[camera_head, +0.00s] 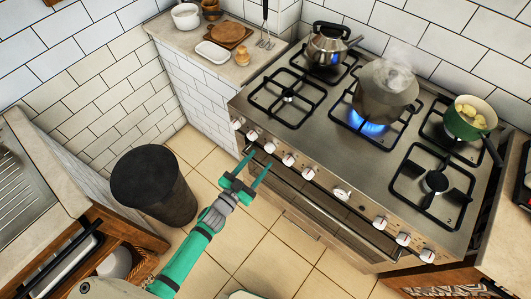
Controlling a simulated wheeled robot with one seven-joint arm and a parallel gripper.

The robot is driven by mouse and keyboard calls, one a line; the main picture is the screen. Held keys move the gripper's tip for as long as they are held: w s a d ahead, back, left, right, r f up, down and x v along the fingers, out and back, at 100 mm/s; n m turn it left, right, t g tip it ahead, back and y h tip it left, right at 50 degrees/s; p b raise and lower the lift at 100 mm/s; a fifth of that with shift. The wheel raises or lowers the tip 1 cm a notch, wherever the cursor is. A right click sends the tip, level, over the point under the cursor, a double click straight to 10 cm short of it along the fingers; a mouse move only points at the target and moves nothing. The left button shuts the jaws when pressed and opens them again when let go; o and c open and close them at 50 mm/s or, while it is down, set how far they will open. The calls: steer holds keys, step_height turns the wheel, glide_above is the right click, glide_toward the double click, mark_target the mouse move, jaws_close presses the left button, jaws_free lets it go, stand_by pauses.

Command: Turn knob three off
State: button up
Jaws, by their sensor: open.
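A steel stove carries a row of white knobs along its front panel. The third knob from the left (270,147) is close beyond my gripper (261,160). More knobs stand to its right, including the fourth (289,159) and fifth (308,173). A blue flame (370,127) burns under a large steaming pot (384,92) on the middle burner.
A kettle (327,45) stands at the back left, with a bluish glow low on it. A green pan (468,119) with yellow pieces sits at the right, its handle toward the front. A dark bin (153,185) stands left of my arm. Tiled floor (270,262) is open below.

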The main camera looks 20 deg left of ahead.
mark_target(267, 151)
steer(key=shift+x, duration=2.45)
steer(key=shift+c, duration=0.7)
